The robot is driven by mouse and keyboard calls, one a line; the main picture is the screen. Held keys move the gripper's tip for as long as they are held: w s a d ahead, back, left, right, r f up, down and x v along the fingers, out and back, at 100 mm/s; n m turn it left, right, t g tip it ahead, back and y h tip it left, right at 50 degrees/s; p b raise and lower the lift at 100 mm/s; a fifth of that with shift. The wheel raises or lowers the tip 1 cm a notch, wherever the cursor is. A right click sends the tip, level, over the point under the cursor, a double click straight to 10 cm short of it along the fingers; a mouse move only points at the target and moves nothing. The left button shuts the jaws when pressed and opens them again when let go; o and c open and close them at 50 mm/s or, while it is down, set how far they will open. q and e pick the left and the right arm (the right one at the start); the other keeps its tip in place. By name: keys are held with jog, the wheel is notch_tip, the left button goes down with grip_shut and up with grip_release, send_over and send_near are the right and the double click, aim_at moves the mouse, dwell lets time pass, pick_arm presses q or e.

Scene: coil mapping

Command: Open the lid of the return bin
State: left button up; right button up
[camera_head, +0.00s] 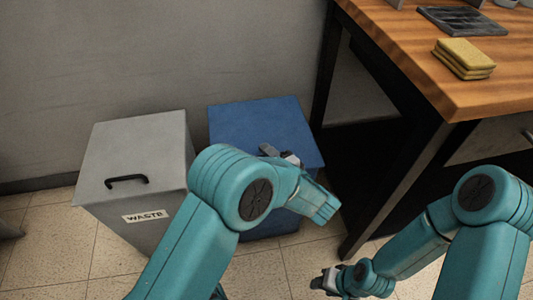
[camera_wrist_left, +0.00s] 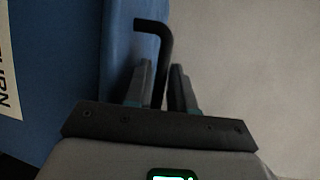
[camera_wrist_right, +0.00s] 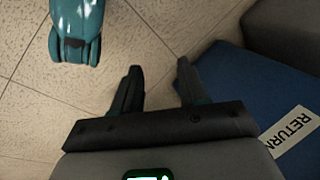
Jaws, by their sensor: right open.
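The return bin is the blue box beside the wall, and its flat blue lid (camera_head: 245,120) looks closed in the head view. Its front shows in the right wrist view (camera_wrist_right: 255,95), with a RETURN label (camera_wrist_right: 297,130). My left gripper (camera_head: 280,155) is at the top of the bin, partly hidden by my arm. In the left wrist view the black lid handle (camera_wrist_left: 165,50) lies between its fingers (camera_wrist_left: 160,85), which are close on both sides of it. My right gripper (camera_head: 326,282) is low over the floor in front of the bin, open and empty (camera_wrist_right: 157,85).
A grey waste bin (camera_head: 140,155) with a black handle stands left of the blue bin. Tiled floor is clear in front.

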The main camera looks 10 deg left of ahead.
pick_arm(q)
grip_shut()
pick_arm(e)
jog(key=shift+d, duration=0.1)
pick_arm(q)
jog(key=shift+r, duration=0.1)
jog(key=w+a+r+g+h+p, duration=0.1)
jog(key=r+p, duration=0.6)
jog(key=p, duration=0.7)
jog(key=w+a+r+m+g+h+p, duration=0.1)
jog(key=w+r+g+p, duration=0.2)
jog(key=p, duration=1.1)
jog(key=shift+w+a+r+m+h, duration=0.15)
jog(key=shift+w+r+m+h, duration=0.15)
jog(key=shift+w+r, duration=1.7)
pick_arm(e)
notch_tip(320, 180, up, 28)
jog(key=s+a, duration=0.1)
jog(key=shift+s+n, duration=0.2)
jog(key=shift+n, duration=0.1)
pick_arm(q)
jog(key=shift+s+r, duration=0.55)
pick_arm(e)
jog(key=shift+f, duration=0.15)
